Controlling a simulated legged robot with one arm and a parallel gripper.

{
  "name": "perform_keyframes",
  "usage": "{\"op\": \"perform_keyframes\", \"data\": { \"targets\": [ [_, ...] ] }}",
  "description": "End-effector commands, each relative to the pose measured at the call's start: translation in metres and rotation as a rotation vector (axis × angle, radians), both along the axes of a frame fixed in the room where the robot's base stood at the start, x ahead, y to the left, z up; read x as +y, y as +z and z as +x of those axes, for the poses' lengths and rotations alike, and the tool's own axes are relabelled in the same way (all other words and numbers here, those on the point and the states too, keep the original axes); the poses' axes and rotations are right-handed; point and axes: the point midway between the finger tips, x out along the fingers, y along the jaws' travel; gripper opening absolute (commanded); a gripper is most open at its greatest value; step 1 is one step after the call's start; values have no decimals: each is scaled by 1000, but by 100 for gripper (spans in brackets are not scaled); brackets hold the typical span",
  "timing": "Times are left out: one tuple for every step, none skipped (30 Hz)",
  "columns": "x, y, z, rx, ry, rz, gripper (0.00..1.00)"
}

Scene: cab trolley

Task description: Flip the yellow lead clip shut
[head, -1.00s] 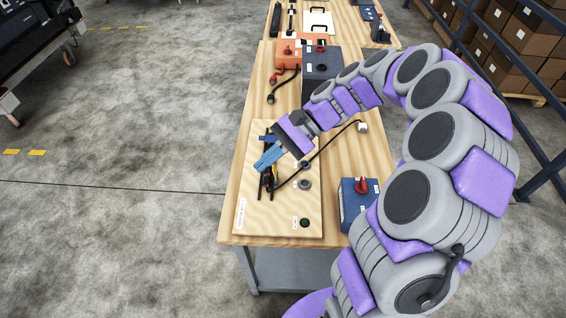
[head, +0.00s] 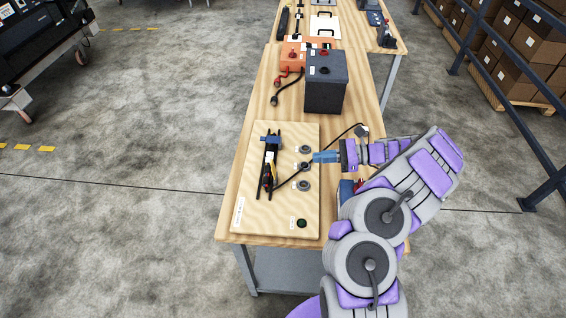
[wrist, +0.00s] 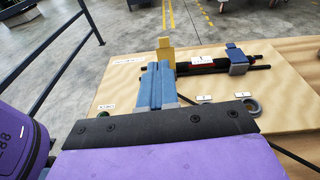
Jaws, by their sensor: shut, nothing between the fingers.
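The yellow lead clip (wrist: 165,55) shows in the wrist view just beyond my fingertips, with a yellow part standing upright. Its lower part is hidden behind my fingers, so I cannot tell whether they touch it. A blue clip (wrist: 237,62) sits farther right along the dark leads (wrist: 205,69). In the head view this blue clip (head: 270,139) is at the far end of the leads on the pale board (head: 285,215). My gripper (head: 318,157) has blue fingers, is shut and empty, and points left from the board's right edge. It also shows in the wrist view (wrist: 157,85).
Grey rings (head: 303,185) and a dark green button (head: 301,223) are on the board. A dark box (head: 325,92) and an orange box (head: 291,55) stand behind it. A black cable (head: 345,132) runs near my gripper. A blue box (head: 345,192) is partly hidden by my arm.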

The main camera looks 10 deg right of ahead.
Motion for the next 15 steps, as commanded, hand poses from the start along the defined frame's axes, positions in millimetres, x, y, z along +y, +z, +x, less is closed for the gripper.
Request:
{"op": "perform_keyframes", "data": {
  "targets": [
    [-7, -7, -1, 13, -18, 2, 0],
    [-9, -9, -1, 18, -26, 3, 0],
    [-12, -11, -1, 24, -34, 3, 0],
    [-14, -13, -1, 27, -39, 4, 0],
    [-15, -14, -1, 29, -43, 5, 0],
    [-17, -14, -1, 31, -45, 6, 0],
    [-17, -15, -1, 33, -47, 6, 0],
    [-17, -15, -1, 33, -47, 6, 0],
    [-18, -15, -1, 34, -48, 7, 0],
    [-18, -15, -1, 34, -48, 8, 0],
    [-18, -15, -1, 34, -48, 8, 0],
    [-18, -15, -1, 33, -47, 7, 0],
    [-18, -15, -1, 32, -47, 8, 0],
    [-18, -15, -1, 32, -47, 8, 0],
    [-18, -15, -1, 33, -46, 8, 0]
  ]
}}
